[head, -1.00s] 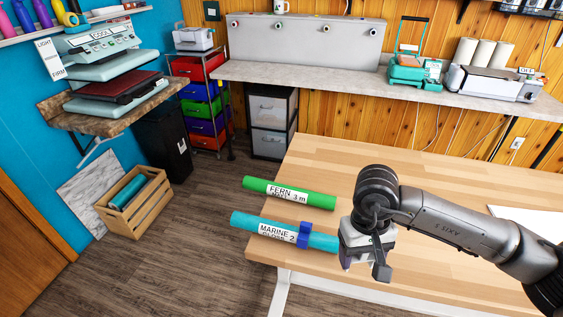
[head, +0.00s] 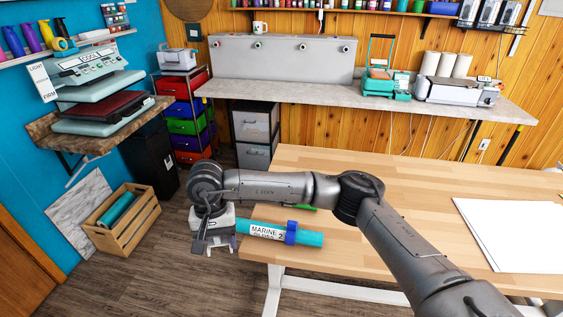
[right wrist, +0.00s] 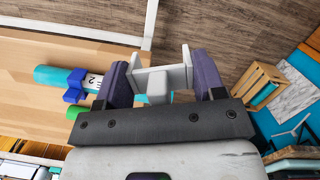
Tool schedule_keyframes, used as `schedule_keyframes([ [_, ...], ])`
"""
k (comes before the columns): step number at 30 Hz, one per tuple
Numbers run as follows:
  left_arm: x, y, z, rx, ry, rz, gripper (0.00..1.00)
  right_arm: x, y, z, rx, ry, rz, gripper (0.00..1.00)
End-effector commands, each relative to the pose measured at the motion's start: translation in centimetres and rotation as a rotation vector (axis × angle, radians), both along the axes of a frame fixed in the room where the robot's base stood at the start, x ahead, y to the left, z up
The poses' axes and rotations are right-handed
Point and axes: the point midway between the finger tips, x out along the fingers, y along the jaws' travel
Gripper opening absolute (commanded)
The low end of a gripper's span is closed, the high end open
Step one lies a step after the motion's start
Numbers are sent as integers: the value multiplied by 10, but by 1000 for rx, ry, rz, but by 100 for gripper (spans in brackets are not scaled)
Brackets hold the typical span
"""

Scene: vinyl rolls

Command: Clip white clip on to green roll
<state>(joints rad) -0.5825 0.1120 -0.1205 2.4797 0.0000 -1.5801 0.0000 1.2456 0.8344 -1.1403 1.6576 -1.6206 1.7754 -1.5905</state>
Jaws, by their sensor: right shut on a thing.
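My right gripper (head: 213,243) is off the table's left edge, at the left end of the teal roll (head: 310,238) labelled MARINE. In the right wrist view its purple fingers (right wrist: 165,80) are shut on a white clip (right wrist: 181,77). A blue clip (head: 291,232) sits around the teal roll and also shows in the right wrist view (right wrist: 74,86). The green roll (head: 307,208) lies behind the teal one, mostly hidden by my right arm. A bit of it shows in the right wrist view (right wrist: 76,112). My left gripper is out of view.
The wooden table (head: 415,235) is clear in its middle, with a white sheet (head: 510,230) at right. A wooden crate (head: 122,225) holding a teal roll stands on the floor at left. A drawer unit (head: 256,133) stands behind the table.

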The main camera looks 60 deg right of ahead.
Motion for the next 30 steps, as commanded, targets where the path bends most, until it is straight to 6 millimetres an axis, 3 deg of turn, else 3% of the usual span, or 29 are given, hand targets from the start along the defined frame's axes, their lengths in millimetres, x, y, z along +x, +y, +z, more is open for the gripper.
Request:
schedule_keyframes([
  [1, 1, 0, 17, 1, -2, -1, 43, 8, -28, 8, -2, 6, -182, 41],
  [7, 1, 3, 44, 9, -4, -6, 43, 24, -126, 10, -4, 5, -851, 41],
  [15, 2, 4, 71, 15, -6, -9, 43, 13, -248, 16, -6, 2, -1581, 41],
  [21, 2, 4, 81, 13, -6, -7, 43, 0, -301, 21, -3, 1, -1888, 41],
  [25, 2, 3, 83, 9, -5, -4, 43, -5, -318, 22, -3, 1, -1987, 41],
  [30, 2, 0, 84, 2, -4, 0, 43, -7, -325, 23, -1, 1, -2031, 41],
])
